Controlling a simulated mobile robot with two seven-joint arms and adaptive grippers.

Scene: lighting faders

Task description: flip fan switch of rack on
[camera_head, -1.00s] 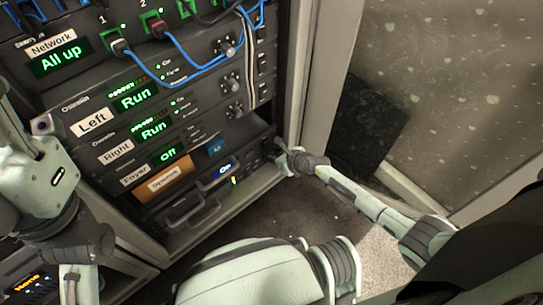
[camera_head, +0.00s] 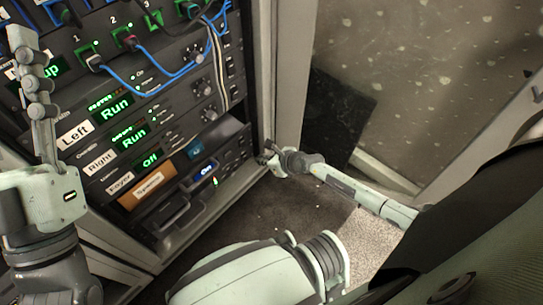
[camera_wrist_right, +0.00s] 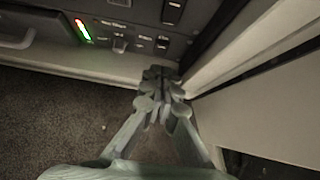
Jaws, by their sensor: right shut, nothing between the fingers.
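The rack (camera_head: 205,110) stands at the left in the head view, with labelled units stacked in it. The low right corner of its lowest panel shows in the right wrist view (camera_wrist_right: 145,25), with small dark switches (camera_wrist_right: 162,43) under labels too blurred to read. I cannot tell which one is the fan switch. My right gripper (camera_head: 268,157) is shut and empty. Its fingertips (camera_wrist_right: 160,78) are just in front of the rack's bottom edge, below those switches. My left gripper (camera_head: 24,42) points upward at the far left, in front of the rack; its opening cannot be told.
The Foyer unit reads Off (camera_head: 150,160); the Left and Right units read Run. Blue cables (camera_head: 150,85) hang across the upper units. A pale frame post (camera_head: 290,75) rises just right of my right gripper. The dark floor (camera_head: 250,210) before the rack is clear.

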